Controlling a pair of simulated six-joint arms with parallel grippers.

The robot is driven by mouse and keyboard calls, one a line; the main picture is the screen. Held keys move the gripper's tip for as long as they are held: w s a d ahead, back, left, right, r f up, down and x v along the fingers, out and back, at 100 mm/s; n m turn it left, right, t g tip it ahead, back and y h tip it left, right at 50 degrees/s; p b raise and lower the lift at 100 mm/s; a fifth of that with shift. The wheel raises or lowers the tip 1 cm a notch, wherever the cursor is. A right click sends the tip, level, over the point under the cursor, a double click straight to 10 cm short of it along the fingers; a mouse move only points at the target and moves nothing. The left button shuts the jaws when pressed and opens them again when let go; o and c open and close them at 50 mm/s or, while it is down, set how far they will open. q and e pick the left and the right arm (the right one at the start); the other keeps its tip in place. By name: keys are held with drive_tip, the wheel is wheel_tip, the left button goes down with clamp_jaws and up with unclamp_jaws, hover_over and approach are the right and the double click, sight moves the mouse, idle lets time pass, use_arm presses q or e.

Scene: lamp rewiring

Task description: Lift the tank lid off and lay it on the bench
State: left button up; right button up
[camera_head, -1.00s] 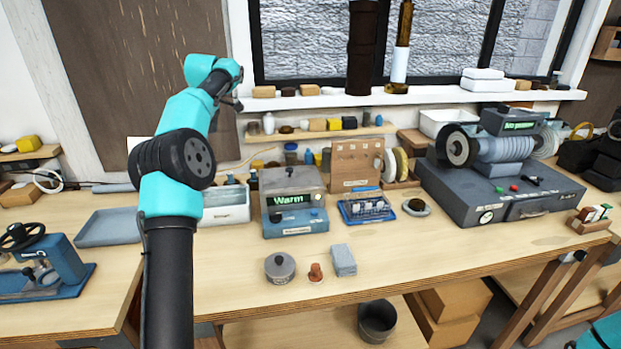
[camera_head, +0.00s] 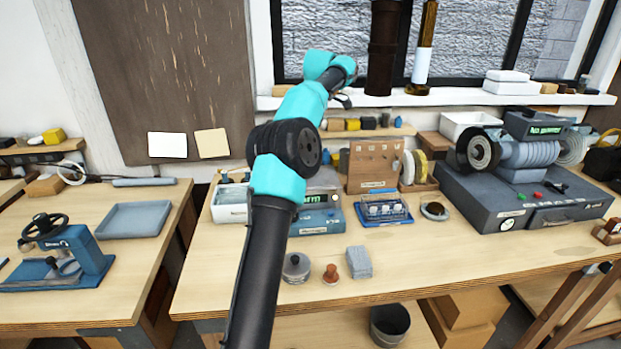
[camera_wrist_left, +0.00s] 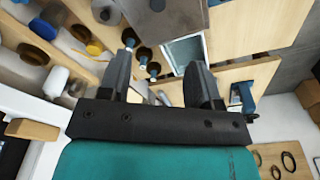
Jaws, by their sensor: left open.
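The grey-and-blue tank (camera_head: 318,222) with a lit green readout stands at the back of the middle bench. My left arm crosses in front of it and hides its left part. A bit of its grey lid (camera_head: 324,180) shows beside the arm, on top of the tank. My left gripper (camera_head: 343,96) is high up, near the window shelf, above and behind the tank. In the left wrist view my left gripper (camera_wrist_left: 160,55) is open, with nothing between the fingers. My right gripper is out of view.
A grey lidded pot (camera_head: 296,268), a reddish-brown knob-like piece (camera_head: 331,274) and a grey block (camera_head: 359,262) stand near the front edge. A blue rack (camera_head: 383,210) is right of the tank. The bench right of the block is clear.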

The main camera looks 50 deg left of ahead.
use_arm(q)
drive_tip(key=f, duration=0.4)
drive_tip(key=a+f, duration=0.1)
drive_tip(key=f, duration=0.7)
drive_tip(key=shift+s+a, duration=0.15)
drive_tip(key=shift+s, duration=0.1)
drive_tip(key=shift+a+f, duration=0.2)
drive_tip(key=shift+f, duration=1.1)
drive_tip(key=shift+a+f, duration=0.2)
drive_tip(key=shift+f, duration=1.1)
clamp_jaws()
drive_tip(key=shift+r, duration=0.1)
